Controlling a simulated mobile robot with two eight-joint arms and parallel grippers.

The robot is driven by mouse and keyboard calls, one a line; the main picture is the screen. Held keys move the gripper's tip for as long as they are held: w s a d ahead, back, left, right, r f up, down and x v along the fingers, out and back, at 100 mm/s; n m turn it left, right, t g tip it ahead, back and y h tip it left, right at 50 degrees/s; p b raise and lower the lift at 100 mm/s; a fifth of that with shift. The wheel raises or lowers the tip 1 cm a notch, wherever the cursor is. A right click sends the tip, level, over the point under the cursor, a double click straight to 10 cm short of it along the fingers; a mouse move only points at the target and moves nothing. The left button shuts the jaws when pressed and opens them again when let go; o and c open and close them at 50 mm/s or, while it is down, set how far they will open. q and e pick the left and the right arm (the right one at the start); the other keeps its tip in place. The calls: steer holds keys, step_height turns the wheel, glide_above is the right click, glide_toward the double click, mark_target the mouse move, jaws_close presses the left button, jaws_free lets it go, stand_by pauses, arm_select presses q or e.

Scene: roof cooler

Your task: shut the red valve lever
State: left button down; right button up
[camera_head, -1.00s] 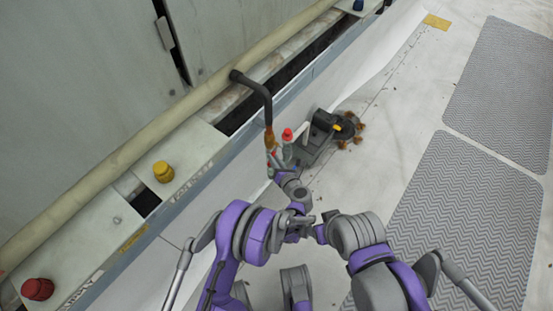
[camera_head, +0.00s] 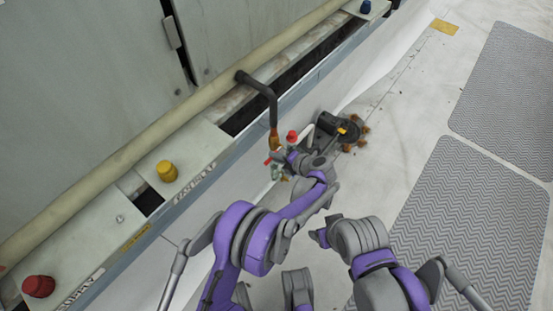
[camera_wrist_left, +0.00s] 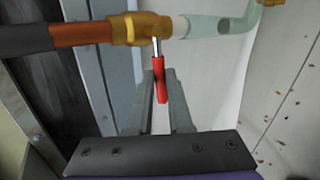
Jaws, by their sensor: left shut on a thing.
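The red valve lever (camera_wrist_left: 160,82) shows in the left wrist view. It sticks out crosswise from the brass valve (camera_wrist_left: 150,28), down toward my gripper. My left gripper (camera_wrist_left: 161,100) has one finger on each side of the lever and is shut on it. In the head view the left gripper (camera_head: 284,167) is at the pipe fittings, and a small red piece (camera_head: 267,161) shows beside it. I cannot tell for sure whether that piece is the lever.
A black pipe (camera_head: 270,95) runs down from the roof unit to copper pipe (camera_wrist_left: 80,34). A clear tube (camera_wrist_left: 215,25) leaves the valve's other side. A red-topped fitting (camera_head: 292,136) and a dark pump-like device (camera_head: 330,127) stand close by. Grey mats (camera_head: 470,230) lie right.

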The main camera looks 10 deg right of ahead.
arm_select(q)
steer(key=shift+r+m+y, duration=0.25)
steer(key=shift+m+y, duration=0.05)
stand_by(0.5)
steer(key=c, duration=0.8)
jaws_free()
steer(key=shift+c, duration=0.2)
steer(key=shift+d+r, duration=0.1)
steer(key=shift+r, duration=0.1)
arm_select(e)
steer(key=shift+s+d, duration=0.1)
